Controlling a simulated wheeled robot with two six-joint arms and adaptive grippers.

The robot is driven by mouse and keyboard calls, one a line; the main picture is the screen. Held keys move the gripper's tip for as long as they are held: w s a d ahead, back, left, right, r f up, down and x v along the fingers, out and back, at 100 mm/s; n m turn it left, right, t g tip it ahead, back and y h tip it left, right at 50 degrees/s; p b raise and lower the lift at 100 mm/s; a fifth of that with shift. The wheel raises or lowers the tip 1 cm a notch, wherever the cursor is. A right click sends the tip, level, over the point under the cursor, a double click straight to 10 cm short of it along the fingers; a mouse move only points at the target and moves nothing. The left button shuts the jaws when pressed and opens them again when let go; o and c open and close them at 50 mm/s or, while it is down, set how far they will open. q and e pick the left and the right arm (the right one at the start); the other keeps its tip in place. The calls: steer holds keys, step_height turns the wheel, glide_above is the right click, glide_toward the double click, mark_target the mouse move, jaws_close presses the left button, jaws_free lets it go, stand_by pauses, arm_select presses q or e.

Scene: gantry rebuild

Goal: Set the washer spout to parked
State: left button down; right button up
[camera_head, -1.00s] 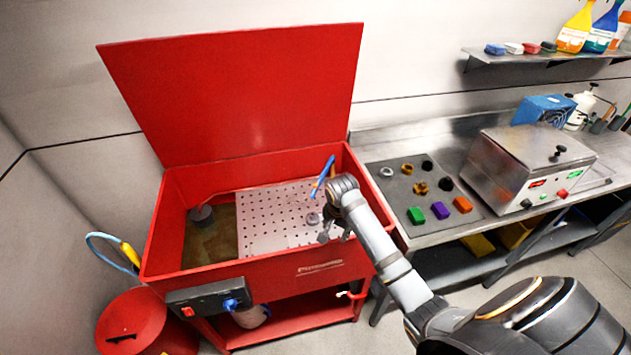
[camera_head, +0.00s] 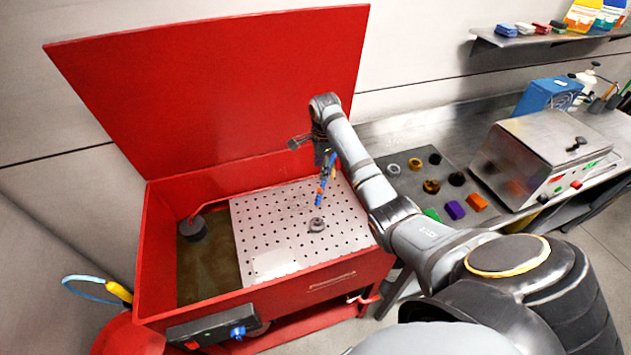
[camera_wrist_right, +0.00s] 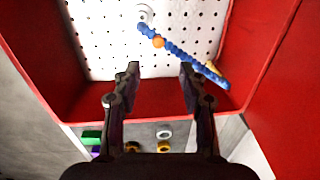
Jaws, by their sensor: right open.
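The washer spout (camera_head: 320,190) is a blue segmented hose with an orange band near its lower end. It hangs over the perforated plate (camera_head: 265,235) in the red parts washer (camera_head: 155,240), its upper part partly hidden by my right gripper (camera_head: 310,148). In the right wrist view the spout (camera_wrist_right: 180,52) runs from upper left to lower right, beyond the fingertips of my right gripper (camera_wrist_right: 160,72). That gripper is open and nothing shows between its fingers. I cannot tell whether a finger touches the spout. My left gripper is out of view.
The raised red lid (camera_head: 215,90) stands close behind my right gripper. A grey ring-shaped part (camera_head: 316,225) lies on the plate. On the right, a steel bench carries a mat with several small parts and a steel box (camera_head: 545,150).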

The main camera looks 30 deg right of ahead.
mark_target(320, 189)
steer(key=f, duration=0.3)
steer(key=f+p, duration=0.1)
steer(key=f, duration=0.5)
steer(key=shift+w+d+f, duration=0.1)
steer(key=shift+w+f, duration=0.2)
steer(key=shift+f, duration=0.2)
steer(key=shift+s, duration=0.1)
steer(key=shift+c, duration=1.6)
steer(key=c, duration=0.5)
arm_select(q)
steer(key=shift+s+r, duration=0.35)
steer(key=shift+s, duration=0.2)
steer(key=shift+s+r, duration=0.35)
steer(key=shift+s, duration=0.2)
arm_select(e)
jaws_close()
